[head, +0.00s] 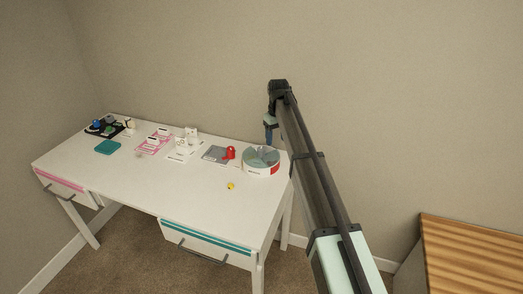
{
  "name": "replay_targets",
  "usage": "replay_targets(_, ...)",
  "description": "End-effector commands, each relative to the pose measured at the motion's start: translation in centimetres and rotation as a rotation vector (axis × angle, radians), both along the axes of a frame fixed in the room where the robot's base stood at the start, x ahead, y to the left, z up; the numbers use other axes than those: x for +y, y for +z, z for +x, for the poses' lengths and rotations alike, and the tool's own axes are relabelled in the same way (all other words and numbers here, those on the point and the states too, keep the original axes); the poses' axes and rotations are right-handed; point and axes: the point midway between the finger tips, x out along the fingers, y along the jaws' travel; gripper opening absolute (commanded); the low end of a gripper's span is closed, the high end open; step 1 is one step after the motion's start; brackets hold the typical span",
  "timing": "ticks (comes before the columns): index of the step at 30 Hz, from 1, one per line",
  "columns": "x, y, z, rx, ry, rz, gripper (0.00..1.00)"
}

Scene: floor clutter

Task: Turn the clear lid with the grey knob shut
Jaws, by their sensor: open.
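A round white and red container (248,172) stands near the right end of the white desk. A clear, greyish lid (261,157) shows at its top; its grey knob is too small to make out surely, and I cannot tell how far the lid is turned. My gripper (270,137) hangs pointing down above the back edge of the container, apart from it as far as I can tell. It is open, with nothing seen between its fingers.
A grey plate with a red piece (229,153) lies just left of the container. A small yellow item (231,186) lies in front. White blocks (187,140), pink-and-white items (155,141), a teal pad (108,146) and a dark tray (104,129) stand farther left. The desk's front is clear.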

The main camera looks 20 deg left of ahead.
Motion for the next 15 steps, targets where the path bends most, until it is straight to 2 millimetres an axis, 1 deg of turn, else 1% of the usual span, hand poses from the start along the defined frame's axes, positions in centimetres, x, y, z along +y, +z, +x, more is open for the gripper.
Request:
replay_targets(1,2.4,1.8,0.7,-0.002,0.031,0.001,0.60)
replay_targets(3,4.3,3.5,0.8,-0.001,0.060,0.001,0.60)
replay_targets(6,5.9,5.0,0.6,0.000,0.089,0.000,0.60)
replay_targets(7,6.2,5.2,0.6,0.000,0.094,0.000,0.60)
replay_targets(9,6.5,5.3,0.5,0.001,0.100,-0.001,0.60)
replay_targets(11,6.5,5.0,0.4,0.001,0.101,-0.002,0.60)
replay_targets(15,6.4,3.3,0.3,0.003,0.100,-0.002,0.60)
